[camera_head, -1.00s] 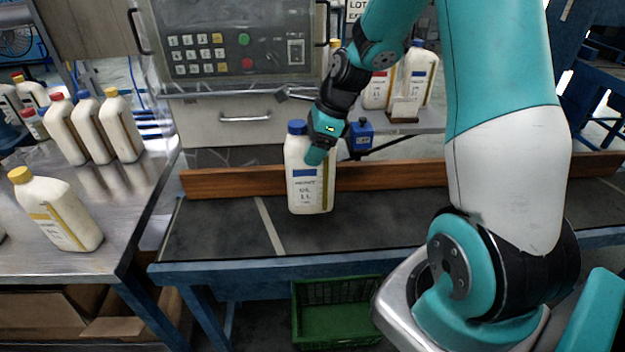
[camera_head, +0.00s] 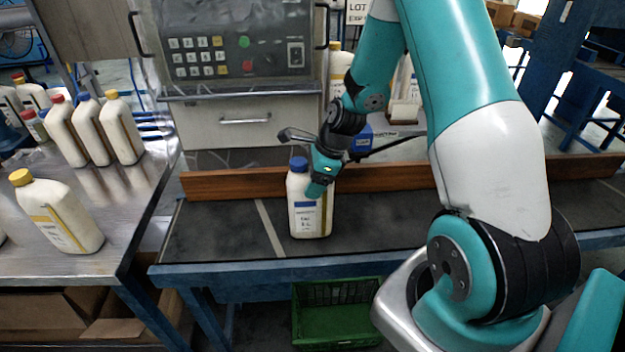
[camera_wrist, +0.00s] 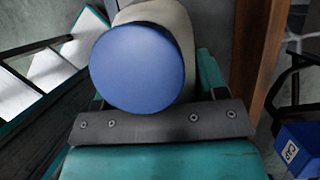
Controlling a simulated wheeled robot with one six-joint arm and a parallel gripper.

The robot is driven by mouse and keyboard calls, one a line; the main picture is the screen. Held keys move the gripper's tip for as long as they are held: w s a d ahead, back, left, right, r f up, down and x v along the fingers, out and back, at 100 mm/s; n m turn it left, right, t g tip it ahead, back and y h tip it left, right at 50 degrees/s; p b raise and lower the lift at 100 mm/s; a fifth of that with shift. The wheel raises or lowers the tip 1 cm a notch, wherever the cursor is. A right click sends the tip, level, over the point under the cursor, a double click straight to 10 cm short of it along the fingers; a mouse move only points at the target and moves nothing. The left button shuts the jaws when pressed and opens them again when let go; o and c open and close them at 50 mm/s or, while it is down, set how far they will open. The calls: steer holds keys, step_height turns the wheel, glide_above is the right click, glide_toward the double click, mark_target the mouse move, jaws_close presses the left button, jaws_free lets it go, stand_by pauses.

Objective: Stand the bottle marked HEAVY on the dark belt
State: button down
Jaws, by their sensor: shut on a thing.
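A cream bottle (camera_head: 309,218) with a blue cap stands upright over the dark belt (camera_head: 375,220), in front of the wooden rail. Its label has a blue band, but the print is too small to read surely. I cannot tell whether its base touches the belt or is just above it. My gripper (camera_head: 318,187) is shut on this bottle from above and behind. In the wrist view the blue cap (camera_wrist: 137,68) and part of the cream body (camera_wrist: 168,14) show between my teal fingers; the label is hidden there.
A wooden rail (camera_head: 390,178) runs along the belt's back. Several capped bottles, including a yellow-capped one (camera_head: 58,212), stand on the metal table (camera_head: 125,190) at left. A green crate (camera_head: 337,325) sits below. A blue box (camera_wrist: 298,150) is behind the rail. The belt's left part is clear.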

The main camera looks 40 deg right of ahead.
steer(key=shift+c, duration=0.8)
jaws_free()
steer(key=shift+f, duration=0.1)
steer(key=b+v, duration=0.1)
steer(key=v, duration=1.1)
steer(key=s+a+r+n+g, duration=0.1)
steer(key=s+a+r+n, duration=0.3)
steer(key=a+n, duration=0.5)
steer(key=s+a+r+n, duration=0.3)
steer(key=a+r+n, duration=0.1)
steer(key=a+n, duration=0.45)
steer(key=s+a+r+n, duration=0.1)
steer(key=s+a+n, duration=0.3)
steer(key=s+n, duration=0.2)
steer(key=s+a+r+n+g, duration=0.1)
steer(key=s+a+n, duration=0.3)
steer(key=s+n, duration=0.2)
steer(key=shift+s+a+n+y, duration=0.3)
steer(key=shift+s+n, duration=0.1)
steer(key=shift+n, duration=0.85)
